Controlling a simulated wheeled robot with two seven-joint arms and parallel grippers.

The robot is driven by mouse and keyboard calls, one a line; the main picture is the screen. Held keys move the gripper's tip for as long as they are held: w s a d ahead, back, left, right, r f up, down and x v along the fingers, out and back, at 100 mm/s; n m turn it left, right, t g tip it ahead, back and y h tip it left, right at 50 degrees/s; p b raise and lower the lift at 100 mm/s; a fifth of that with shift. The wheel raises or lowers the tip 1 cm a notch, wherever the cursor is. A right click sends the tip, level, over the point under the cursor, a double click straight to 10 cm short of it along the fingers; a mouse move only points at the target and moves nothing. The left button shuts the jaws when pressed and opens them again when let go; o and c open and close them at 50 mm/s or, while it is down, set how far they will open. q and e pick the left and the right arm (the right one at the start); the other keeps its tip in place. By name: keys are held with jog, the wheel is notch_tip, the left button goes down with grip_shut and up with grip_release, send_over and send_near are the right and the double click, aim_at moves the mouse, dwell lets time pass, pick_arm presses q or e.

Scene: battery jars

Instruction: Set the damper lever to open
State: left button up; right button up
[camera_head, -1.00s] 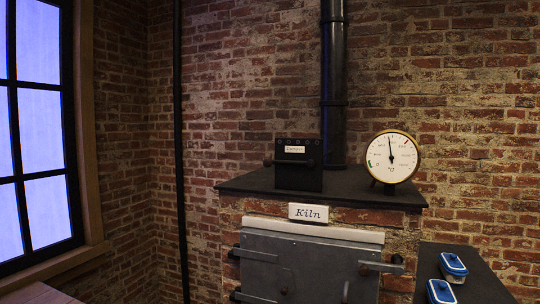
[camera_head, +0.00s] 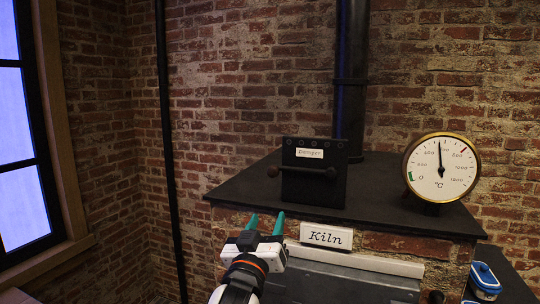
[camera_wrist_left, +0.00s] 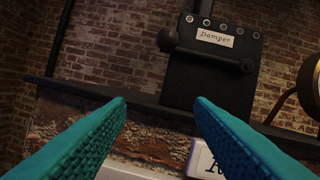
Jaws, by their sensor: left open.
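The damper box (camera_head: 313,188) is a black upright panel with a white "Damper" label and a row of small round marks along its top. It stands on the kiln's dark top. My left gripper (camera_head: 265,223) is open and empty, below and left of the lever, in front of the kiln's top edge. In the left wrist view the damper box (camera_wrist_left: 208,85) and lever (camera_wrist_left: 205,51) lie ahead, above the teal fingers (camera_wrist_left: 160,108). My right gripper is not in view.
The kiln top (camera_head: 400,190) has a round dial gauge (camera_head: 441,168) at right and a black flue pipe (camera_head: 350,80) behind the box. A "Kiln" sign (camera_head: 326,235) is on the front.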

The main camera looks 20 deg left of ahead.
pick_arm(q)
jog(key=t, duration=0.1)
send_near(272, 174)
jog(key=w, duration=0.1)
jog(key=shift+n+y, duration=0.3)
jog(key=p+x, duration=0.2)
jog(key=x, duration=0.4)
jog(key=p+x, duration=0.2)
jog(key=x, duration=0.4)
jog(key=shift+r, duration=0.25)
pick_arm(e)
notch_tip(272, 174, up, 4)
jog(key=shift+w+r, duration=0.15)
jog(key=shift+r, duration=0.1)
pick_arm(q)
grip_shut()
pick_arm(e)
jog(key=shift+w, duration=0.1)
